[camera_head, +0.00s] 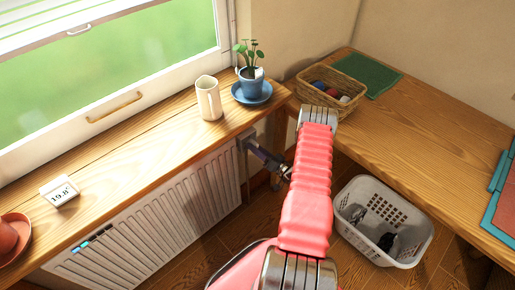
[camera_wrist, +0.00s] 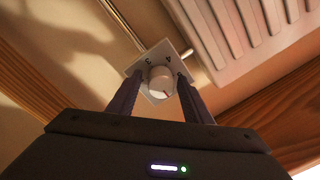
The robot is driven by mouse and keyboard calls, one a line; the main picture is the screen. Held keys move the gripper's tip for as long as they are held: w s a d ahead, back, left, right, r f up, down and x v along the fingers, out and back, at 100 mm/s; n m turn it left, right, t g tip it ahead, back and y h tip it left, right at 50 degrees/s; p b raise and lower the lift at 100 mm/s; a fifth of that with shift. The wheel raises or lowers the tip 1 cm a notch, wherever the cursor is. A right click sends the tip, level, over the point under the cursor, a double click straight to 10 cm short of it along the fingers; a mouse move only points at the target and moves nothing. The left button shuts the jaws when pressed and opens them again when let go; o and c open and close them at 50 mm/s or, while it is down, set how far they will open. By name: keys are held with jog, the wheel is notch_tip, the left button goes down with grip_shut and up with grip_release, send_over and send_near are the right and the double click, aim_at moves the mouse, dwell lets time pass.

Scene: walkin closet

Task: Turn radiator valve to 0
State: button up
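The radiator valve (camera_wrist: 161,79) shows in the wrist view as a round white knob in front of a pale square plate (camera_wrist: 157,55) bearing the numerals 3 and 4. A short dark mark seems to lie at the knob's lower right edge; its reading is unclear. My gripper (camera_wrist: 159,84) is open, with one dark finger on each side of the knob. I cannot tell whether either finger touches it. In the head view, my gripper (camera_head: 256,152) is at the radiator's right end, below the wooden sill, and the knob is hidden there.
The white radiator (camera_head: 165,205) hangs under the sill (camera_head: 150,137). On the sill stand a cream jug (camera_head: 208,98), a potted plant (camera_head: 251,80) and a small display reading 19.8 (camera_head: 60,191). A white basket (camera_head: 361,234) stands on the floor, right of my arm.

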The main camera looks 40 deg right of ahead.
jog(key=shift+o, duration=0.4)
jog(key=shift+d+r, duration=0.1)
jog(key=s, duration=1.3)
jog(key=shift+s+d+f, duration=0.2)
jog(key=shift+s+d, duration=0.15)
jog(key=shift+d, duration=0.05)
